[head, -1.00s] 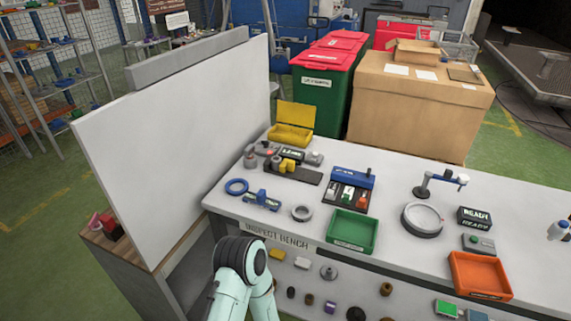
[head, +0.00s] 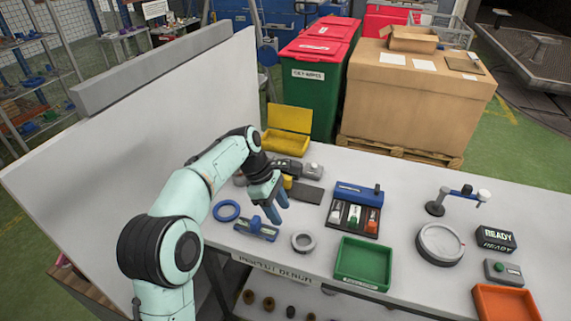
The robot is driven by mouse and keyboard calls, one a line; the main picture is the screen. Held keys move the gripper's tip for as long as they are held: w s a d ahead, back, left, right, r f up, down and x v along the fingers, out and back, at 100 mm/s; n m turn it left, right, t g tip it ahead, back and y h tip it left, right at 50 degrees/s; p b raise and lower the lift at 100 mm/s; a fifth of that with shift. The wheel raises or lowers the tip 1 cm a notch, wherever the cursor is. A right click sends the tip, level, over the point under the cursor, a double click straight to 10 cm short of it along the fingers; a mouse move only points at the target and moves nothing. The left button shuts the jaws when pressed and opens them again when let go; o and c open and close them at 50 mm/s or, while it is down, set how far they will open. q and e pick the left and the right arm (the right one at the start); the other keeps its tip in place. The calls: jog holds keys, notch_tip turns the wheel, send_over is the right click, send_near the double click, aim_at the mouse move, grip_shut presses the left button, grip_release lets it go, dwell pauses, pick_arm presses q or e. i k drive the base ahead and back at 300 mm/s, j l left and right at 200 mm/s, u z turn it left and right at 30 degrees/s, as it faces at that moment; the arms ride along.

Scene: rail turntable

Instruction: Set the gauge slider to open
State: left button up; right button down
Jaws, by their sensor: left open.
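The gauge (head: 262,236) is a small grey-blue bar with a raised blue slider (head: 256,222) on top, lying near the front left of the bench. Its markings are too small to read. My left gripper (head: 279,214) comes in from the left with its blue fingers apart and pointing down. In the picture it is just up and to the right of the slider. It holds nothing, and I see no contact with the gauge. My right gripper is out of view.
A blue ring (head: 226,210) lies left of the gauge and a grey ring (head: 303,242) right of it. A green tray (head: 363,263) and a blue rack (head: 358,193) stand further right. A white panel (head: 130,130) borders the bench on the left.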

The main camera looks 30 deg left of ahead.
aim_at(287, 184)
jog(key=i+j, duration=0.65)
jog(key=j, duration=0.15)
